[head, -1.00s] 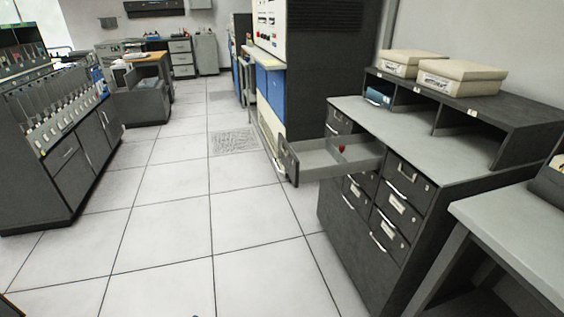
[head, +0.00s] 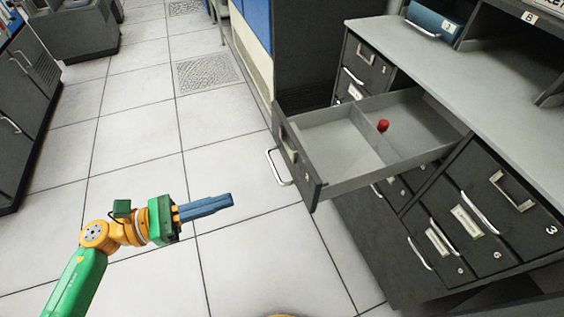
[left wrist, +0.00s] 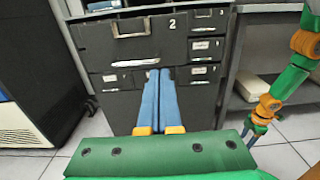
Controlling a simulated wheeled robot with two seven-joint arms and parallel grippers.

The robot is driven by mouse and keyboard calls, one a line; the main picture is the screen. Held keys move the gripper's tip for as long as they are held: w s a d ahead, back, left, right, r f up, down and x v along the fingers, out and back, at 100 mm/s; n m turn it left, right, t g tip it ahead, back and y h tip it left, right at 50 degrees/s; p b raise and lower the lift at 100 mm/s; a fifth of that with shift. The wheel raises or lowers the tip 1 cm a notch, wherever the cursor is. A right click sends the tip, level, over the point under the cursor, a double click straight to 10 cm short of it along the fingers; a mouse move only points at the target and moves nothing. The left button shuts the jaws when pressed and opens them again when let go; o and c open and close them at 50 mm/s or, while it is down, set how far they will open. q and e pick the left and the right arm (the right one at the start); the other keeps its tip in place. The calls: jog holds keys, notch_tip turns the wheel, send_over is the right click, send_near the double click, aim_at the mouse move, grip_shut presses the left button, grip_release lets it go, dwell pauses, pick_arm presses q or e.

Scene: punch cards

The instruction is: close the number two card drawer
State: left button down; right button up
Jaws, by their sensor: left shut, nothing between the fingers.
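The number two card drawer (head: 310,185) is pulled well out of the dark cabinet in the head view, with a bright handle (head: 275,168) on its front. A small red object (head: 383,126) is at the divider inside it. In the left wrist view, the drawer front (left wrist: 110,45) marked 2 is ahead. My left gripper (head: 231,200) has its blue fingers together and empty, to the left of the drawer front and apart from it. Its fingers (left wrist: 159,72) point toward the cabinet in the wrist view.
The cabinet (head: 372,225) has several other drawers, with drawer 3 (head: 505,195) at the right; they look shut. A blue box (head: 433,20) sits in the shelf on top. The tiled floor (head: 130,160) left of the drawer is clear.

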aim_at(300, 180)
pick_arm(q)
jog(key=p+x, duration=0.1)
jog(key=x, duration=0.3)
jog(key=p+x, duration=0.1)
jog(key=x, duration=0.3)
jog(key=p+x, duration=0.2)
jog(key=x, duration=0.2)
jog(key=shift+s+d+r, duration=0.2)
jog(key=shift+d, duration=0.15)
jog(key=shift+w+d+f, duration=0.1)
jog(key=shift+w+d, duration=0.05)
jog(key=shift+d, duration=0.2)
